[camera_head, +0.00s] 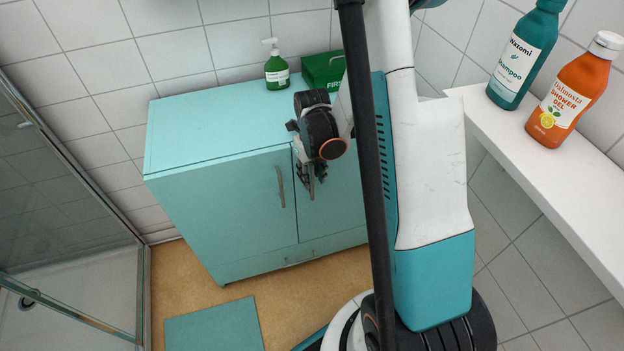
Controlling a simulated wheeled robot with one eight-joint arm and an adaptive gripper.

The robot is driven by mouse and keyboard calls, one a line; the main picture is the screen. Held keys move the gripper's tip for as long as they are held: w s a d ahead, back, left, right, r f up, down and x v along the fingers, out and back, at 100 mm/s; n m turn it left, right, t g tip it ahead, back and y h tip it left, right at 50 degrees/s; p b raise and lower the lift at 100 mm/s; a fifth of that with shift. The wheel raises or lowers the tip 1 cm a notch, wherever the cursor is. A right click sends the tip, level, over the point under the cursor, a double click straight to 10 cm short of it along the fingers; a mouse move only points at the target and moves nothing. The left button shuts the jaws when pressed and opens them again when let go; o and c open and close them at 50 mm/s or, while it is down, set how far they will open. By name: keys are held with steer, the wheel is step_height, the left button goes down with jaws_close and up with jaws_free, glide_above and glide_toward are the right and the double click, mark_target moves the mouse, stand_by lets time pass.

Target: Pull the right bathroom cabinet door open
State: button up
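A teal bathroom cabinet (215,125) stands against the tiled wall, with two doors side by side. The left door (235,215) has a vertical metal handle (281,187) near its right edge. The right door (335,213) looks shut, flush with the left one, and is partly hidden behind my arm. My gripper (313,192) points down in front of the right door's upper left part. I cannot make out the right door's handle behind the fingers, nor whether the fingers touch it. The fingers are small and dark, and their opening is unclear.
A green pump bottle (277,68) and a green box (322,70) stand on the cabinet top. A white shelf (545,165) at right holds a shampoo bottle (523,60) and orange shower gel (574,95). A glass shower panel (70,180) is at left; a teal mat (214,327) lies in front.

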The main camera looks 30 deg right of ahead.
steer(key=shift+f, duration=0.3)
jaws_close()
